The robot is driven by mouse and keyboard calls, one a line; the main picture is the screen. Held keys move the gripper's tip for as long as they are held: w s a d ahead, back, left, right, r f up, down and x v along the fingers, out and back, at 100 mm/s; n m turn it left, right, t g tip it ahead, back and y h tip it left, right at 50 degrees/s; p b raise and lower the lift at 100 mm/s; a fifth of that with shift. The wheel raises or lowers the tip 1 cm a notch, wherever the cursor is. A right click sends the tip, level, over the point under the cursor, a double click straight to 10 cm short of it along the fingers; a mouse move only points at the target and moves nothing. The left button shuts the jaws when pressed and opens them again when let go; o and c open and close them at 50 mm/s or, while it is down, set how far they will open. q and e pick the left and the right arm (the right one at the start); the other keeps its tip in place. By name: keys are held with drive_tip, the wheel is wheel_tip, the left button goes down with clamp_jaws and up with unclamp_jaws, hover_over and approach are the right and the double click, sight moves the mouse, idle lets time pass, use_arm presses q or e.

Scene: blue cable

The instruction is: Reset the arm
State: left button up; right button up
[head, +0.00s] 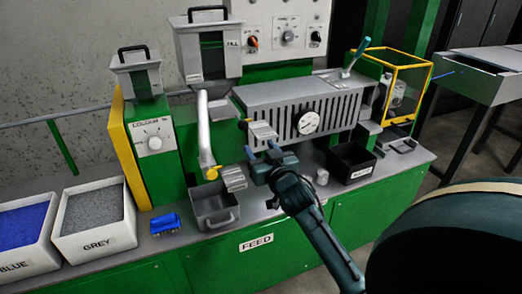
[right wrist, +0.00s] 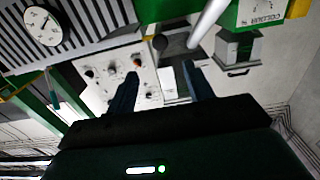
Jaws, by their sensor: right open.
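My right gripper (head: 261,149) is in the middle of the head view, above the green machine bench. Its two blue fingers are apart with nothing between them, and they point toward the slotted grey machine block. My right arm reaches up to it from the lower right. In the right wrist view the open fingers (right wrist: 158,72) show in front of the control panel (right wrist: 115,75), and no object is held. My left gripper is in neither view.
A grey tray (head: 213,221) and a black bin (head: 352,182) stand on the bench near the gripper. The slotted block with its gauge (head: 308,123) is behind. White bins of blue (head: 20,258) and grey (head: 125,240) pellets and a blue object (head: 165,224) are left.

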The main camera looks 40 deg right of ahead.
use_arm(q)
drive_tip(key=p, duration=0.2)
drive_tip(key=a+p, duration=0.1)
drive_tip(key=p, duration=0.1)
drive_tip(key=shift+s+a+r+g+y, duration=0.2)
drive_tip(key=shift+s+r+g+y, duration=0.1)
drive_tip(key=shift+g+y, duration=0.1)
use_arm(e)
drive_tip(key=s+a+f+n+g+y, duration=0.3)
drive_tip(key=s+a+f, duration=0.5)
drive_tip(key=s+a, duration=0.3)
drive_tip(key=s+a+f+n+g+y, duration=0.2)
drive_tip(key=s+a+f+g+y, duration=0.1)
drive_tip(key=s+a+f, duration=0.6)
drive_tip(key=s+a+y, duration=0.1)
drive_tip(key=s+a, duration=0.2)
drive_tip(key=s, duration=0.1)
drive_tip(key=shift+a+f+n+g+y, duration=0.15)
drive_tip(key=shift+f+n+g+y, duration=0.15)
drive_tip(key=shift+n+g+y, duration=0.1)
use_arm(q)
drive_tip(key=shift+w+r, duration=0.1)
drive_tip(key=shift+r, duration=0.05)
use_arm(e)
drive_tip(key=shift+c, duration=0.2)
